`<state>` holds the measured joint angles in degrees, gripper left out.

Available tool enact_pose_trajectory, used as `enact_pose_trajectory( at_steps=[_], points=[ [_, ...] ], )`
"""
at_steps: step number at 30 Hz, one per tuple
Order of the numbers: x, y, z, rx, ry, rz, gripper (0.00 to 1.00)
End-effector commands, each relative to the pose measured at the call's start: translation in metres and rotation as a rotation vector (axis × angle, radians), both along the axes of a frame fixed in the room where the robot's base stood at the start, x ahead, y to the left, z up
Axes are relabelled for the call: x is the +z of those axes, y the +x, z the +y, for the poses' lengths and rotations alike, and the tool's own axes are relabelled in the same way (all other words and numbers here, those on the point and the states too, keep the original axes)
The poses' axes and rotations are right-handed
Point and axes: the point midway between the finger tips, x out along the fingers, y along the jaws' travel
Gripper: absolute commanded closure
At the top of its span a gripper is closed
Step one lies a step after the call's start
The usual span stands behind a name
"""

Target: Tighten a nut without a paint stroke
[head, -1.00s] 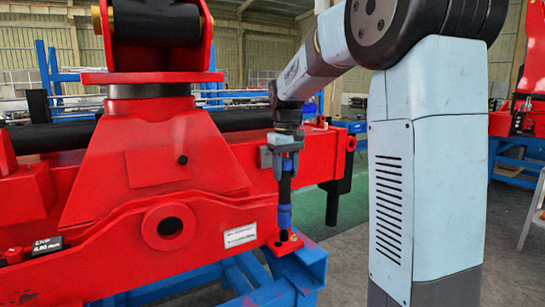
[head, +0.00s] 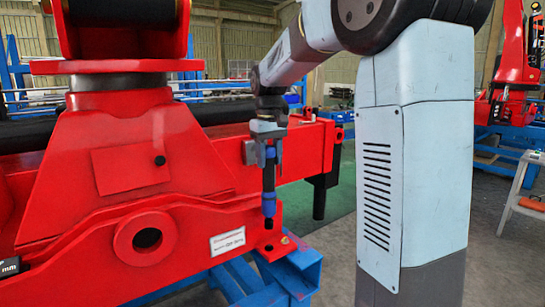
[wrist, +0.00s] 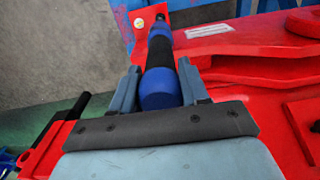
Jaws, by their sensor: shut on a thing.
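My gripper (head: 264,151) is shut on a blue and black cylindrical tool (head: 269,190), which hangs nearly upright with its dark end down. In the wrist view the fingers (wrist: 160,68) lie on both sides of the tool's blue upper part (wrist: 160,90). The tool's lower end is just above a small red foot plate (head: 285,250) at the end of the red crane frame. A small dark nut or hole (head: 267,247) shows on the plate under the tool. I cannot tell whether the tool touches it. No paint stroke can be made out on it.
The large red crane frame (head: 75,222) fills the left, with a white label (head: 228,241) beside the tool. A blue stand (head: 300,275) carries the frame's end. A stepladder or stool (head: 525,190) stands at far right. Grey floor (head: 335,265) lies open to the right.

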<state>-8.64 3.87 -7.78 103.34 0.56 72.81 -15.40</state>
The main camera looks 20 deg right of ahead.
Motion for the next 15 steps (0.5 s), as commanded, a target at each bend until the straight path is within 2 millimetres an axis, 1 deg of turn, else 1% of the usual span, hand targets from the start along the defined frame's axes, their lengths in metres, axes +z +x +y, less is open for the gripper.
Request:
enact_pose_trajectory(
  at_steps=[2,5,15],
  points=[
    [0.003,-0.001,0.0,-0.008,0.002,-0.008,1.0],
    [-0.002,0.0,0.0,-0.008,0.002,-0.006,1.0],
    [-0.024,0.0,-0.003,-0.015,0.002,-0.006,1.0]
  ],
)
